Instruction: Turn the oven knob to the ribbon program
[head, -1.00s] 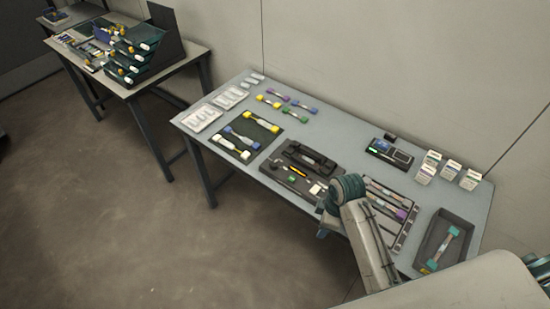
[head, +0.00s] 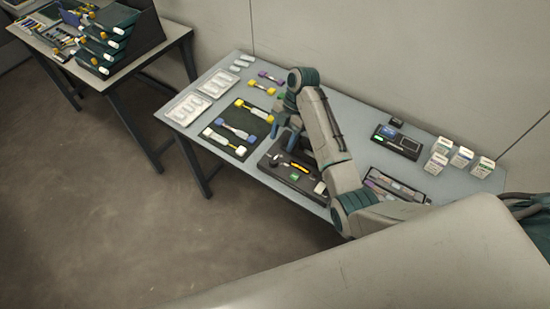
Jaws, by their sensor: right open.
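A dark unit (head: 270,175) sits at the front edge of the table, with a small green display (head: 294,177) and a yellow stick on it. A small round dark knob (head: 273,160) shows at its left side; its pointer and program marks are too small to read. My right gripper (head: 284,126) hangs above the unit's back left edge, pointing down, open, apart from the knob as far as I can tell. My left gripper is out of view.
Left of the unit lies a dark mat (head: 213,137) with coloured connector pieces. White trays (head: 187,108) are further left. A device with a screen (head: 398,142) and small boxes (head: 462,157) stand at the right. A rack (head: 405,187) is partly behind my arm.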

